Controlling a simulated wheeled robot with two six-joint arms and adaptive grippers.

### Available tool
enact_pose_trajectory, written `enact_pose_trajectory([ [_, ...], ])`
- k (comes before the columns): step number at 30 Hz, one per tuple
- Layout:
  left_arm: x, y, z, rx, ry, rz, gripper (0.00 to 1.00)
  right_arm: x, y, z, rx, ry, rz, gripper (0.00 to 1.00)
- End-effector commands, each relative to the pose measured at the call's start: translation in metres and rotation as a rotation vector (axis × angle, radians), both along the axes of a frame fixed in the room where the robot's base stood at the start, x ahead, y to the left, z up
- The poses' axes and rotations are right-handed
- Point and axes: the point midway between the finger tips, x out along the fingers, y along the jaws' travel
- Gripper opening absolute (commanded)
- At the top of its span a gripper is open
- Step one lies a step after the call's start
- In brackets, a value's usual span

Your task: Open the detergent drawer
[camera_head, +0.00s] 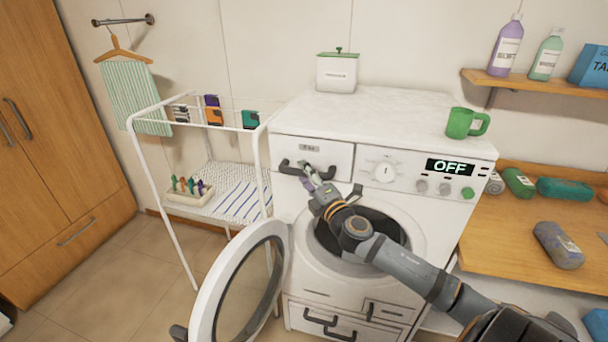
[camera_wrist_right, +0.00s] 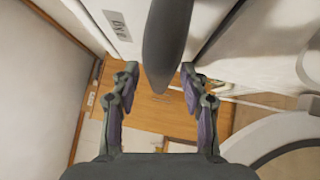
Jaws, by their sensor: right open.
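The detergent drawer (camera_head: 335,157) is a white panel at the top left of the washing machine (camera_head: 430,205). It looks flush with the front in the head view. Its dark bar handle (camera_head: 287,166) is partly hidden by my right gripper (camera_head: 309,175). In the right wrist view, the dark handle (camera_wrist_right: 166,45) runs between the two fingers of my right gripper (camera_wrist_right: 158,85). The fingers are apart with gaps on both sides. The drawer's small label (camera_wrist_right: 117,24) shows at the upper left there. My left gripper is not in view.
The round washer door (camera_head: 285,250) hangs open at front left, below my right arm. A white drying rack (camera_head: 262,165) stands close on the left. A green mug (camera_head: 460,123) and a white box (camera_head: 337,75) stand on top. A wooden shelf (camera_head: 490,230) is at right.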

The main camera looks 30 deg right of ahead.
Motion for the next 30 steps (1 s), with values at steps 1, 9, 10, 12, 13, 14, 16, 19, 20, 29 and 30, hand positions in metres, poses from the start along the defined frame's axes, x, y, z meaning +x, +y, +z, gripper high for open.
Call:
enact_pose_trajectory([
  [1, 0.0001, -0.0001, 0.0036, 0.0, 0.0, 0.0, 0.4, 0.0034, -0.0003, 0.0028, 0.006, -0.002, -0.001, 0.45],
  [9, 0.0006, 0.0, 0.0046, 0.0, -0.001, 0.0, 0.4, 0.009, 0.0012, 0.0014, 0.0, -0.003, 0.003, 0.45],
  [10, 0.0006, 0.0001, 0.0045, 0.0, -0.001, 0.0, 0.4, 0.009, 0.0012, 0.0013, -0.001, -0.003, 0.003, 0.45],
  [12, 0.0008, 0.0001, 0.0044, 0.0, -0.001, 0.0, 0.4, 0.0089, 0.0012, 0.0012, -0.001, -0.002, 0.003, 0.45],
  [13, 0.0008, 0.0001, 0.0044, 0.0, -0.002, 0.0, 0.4, 0.0088, 0.0011, 0.0012, -0.001, -0.002, 0.003, 0.45],
  [14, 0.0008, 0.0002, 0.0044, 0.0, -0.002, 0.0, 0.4, 0.0088, 0.0011, 0.0012, -0.001, -0.002, 0.003, 0.41],
  [16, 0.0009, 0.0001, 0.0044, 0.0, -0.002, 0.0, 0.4, 0.0087, 0.0011, 0.001, -0.001, -0.002, 0.003, 0.31],
  [19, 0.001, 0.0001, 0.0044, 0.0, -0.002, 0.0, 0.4, 0.0087, 0.0011, 0.001, -0.001, -0.002, 0.003, 0.18],
  [20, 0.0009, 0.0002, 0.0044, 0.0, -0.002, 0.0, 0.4, 0.0087, 0.0011, 0.001, -0.001, -0.002, 0.003, 0.14],
  [29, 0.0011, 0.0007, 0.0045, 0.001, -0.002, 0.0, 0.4, 0.0086, 0.001, 0.0009, -0.001, -0.002, 0.003, 0.0],
  [30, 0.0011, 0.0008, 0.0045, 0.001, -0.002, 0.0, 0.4, 0.0086, 0.001, 0.0009, -0.001, -0.002, 0.003, 0.0],
])
